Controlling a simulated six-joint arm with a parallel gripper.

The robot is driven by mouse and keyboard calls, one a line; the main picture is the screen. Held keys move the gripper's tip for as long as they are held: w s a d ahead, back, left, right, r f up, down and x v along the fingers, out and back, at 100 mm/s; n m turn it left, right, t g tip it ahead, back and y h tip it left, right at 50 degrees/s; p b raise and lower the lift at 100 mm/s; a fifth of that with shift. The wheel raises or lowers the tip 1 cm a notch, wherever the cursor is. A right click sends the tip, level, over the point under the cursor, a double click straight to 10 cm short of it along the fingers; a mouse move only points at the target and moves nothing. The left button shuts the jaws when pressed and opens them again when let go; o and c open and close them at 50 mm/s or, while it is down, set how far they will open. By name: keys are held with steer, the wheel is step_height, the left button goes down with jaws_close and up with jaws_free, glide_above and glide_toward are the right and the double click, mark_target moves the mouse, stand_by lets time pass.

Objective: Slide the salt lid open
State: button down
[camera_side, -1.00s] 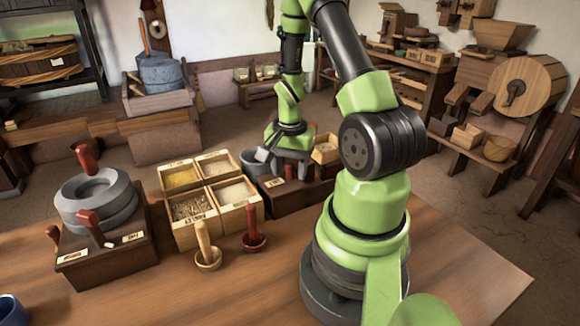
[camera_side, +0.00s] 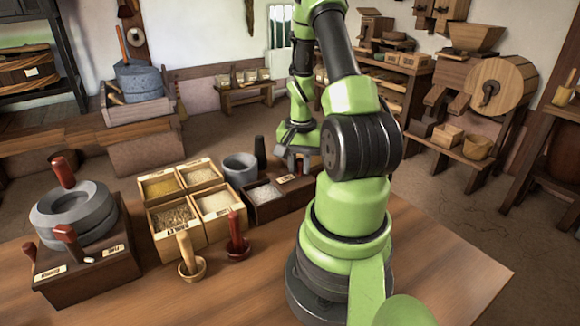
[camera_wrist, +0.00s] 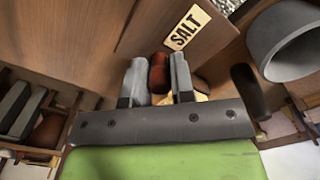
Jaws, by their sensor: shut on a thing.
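The salt box (camera_side: 268,212) is a dark brown box on the bench, beyond the small pestles. White salt (camera_side: 265,193) shows in its uncovered left part. Its brown sliding lid (camera_wrist: 205,52) carries a SALT label (camera_wrist: 187,27) and a red knob (camera_wrist: 159,72) in the wrist view. My gripper (camera_side: 297,165) is over the right part of the box, with its two grey fingers (camera_wrist: 156,80) on either side of the knob, shut on it. The arm hides the box's right end in the side view.
A grey mortar (camera_side: 240,168) and a dark upright pestle (camera_side: 260,152) stand close behind the box. A divided wooden grain box (camera_side: 193,205) is to its left. Two small pestles, one wooden (camera_side: 187,252) and one red (camera_side: 236,238), stand in front. A stone quern (camera_side: 74,215) is at far left.

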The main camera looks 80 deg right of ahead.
mark_target(300, 160)
steer(key=c, duration=1)
jaws_free()
step_height(300, 160, up, 10)
steer(key=shift+f, duration=0.1)
